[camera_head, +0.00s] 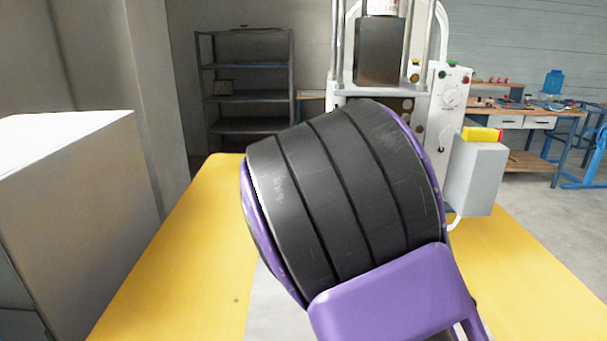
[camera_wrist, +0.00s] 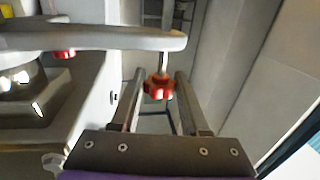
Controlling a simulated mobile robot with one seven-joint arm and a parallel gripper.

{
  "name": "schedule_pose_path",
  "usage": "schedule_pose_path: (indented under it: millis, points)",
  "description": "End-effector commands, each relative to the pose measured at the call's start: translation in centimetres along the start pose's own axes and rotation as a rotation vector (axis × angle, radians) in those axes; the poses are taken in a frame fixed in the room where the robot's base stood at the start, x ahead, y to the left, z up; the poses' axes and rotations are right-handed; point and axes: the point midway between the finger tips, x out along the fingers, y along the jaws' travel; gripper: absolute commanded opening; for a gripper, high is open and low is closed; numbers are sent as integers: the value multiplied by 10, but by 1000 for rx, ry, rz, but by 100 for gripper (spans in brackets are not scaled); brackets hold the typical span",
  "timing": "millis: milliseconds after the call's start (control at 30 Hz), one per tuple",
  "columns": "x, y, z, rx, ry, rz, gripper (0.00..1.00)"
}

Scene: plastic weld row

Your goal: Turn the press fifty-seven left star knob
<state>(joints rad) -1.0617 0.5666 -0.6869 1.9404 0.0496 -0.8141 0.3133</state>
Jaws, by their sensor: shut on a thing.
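In the wrist view, a red star knob (camera_wrist: 158,88) sits on a thin metal stem below a pale grey arm of the press (camera_wrist: 120,39). My gripper (camera_wrist: 159,78) has one dark finger on each side of this knob and is shut on it. A second red knob (camera_wrist: 64,54) shows partly under the pale arm at the left. In the head view, the white press (camera_head: 420,105) stands behind my purple and black arm. My arm hides my gripper and the lower part of the press there; no star knob can be made out in that view.
The press stands on a yellow-topped table (camera_head: 190,255), mostly bare at left and right. A grey box with a yellow and red top (camera_head: 478,170) is beside the press. A white cabinet (camera_head: 70,200) stands close at left. Shelves (camera_head: 245,90) and a workbench (camera_head: 530,110) are behind.

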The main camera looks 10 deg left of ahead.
Motion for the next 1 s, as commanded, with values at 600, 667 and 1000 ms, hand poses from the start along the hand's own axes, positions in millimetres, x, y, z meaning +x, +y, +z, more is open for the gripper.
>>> schedule_pose_path:
  millis: [600, 667, 1000]
  points:
    - [0, 0, 0, 0, -1, 2, 74]
    - [-1, 0, 0, 1, 0, 2, 74]
    - [-49, 0, -1, 6, -1, 2, 74]
